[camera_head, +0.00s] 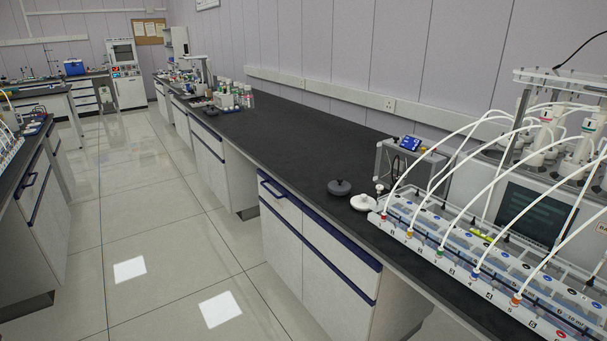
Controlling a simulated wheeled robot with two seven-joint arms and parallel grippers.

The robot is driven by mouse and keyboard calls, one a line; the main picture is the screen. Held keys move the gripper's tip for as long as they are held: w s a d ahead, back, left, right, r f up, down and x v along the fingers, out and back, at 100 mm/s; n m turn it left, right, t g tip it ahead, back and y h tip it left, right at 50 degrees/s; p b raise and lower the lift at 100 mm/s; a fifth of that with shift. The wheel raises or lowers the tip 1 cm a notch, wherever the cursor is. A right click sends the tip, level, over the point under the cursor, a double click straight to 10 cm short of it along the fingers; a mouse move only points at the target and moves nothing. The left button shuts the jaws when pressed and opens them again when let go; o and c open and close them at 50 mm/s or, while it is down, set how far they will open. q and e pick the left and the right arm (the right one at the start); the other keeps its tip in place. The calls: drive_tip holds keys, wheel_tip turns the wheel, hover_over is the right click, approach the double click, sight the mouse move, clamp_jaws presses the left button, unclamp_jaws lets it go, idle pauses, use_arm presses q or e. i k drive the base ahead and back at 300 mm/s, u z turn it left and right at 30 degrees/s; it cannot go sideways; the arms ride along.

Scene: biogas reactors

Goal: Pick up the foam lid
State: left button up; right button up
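Two small round lid-like pieces lie side by side near the front edge of the black bench. One is a dark grey disc (339,188) with a raised knob. The other is a white disc (364,203) with a raised middle, just right of it and close to the reactor rack. I cannot tell for certain which of them is the foam lid. Neither of my grippers is in view, and nothing is touching the two pieces.
The rack of bottles (450,262) with white tubes and coloured caps fills the bench at right. The bench is clear left of the discs; the tiled floor is open.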

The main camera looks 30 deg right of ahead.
sight(339, 187)
drive_tip(key=z, duration=0.35)
drive_tip(key=i, duration=1.6)
drive_tip(key=z, duration=1.8)
drive_tip(key=i, duration=0.7)
drive_tip(key=z, duration=0.6)
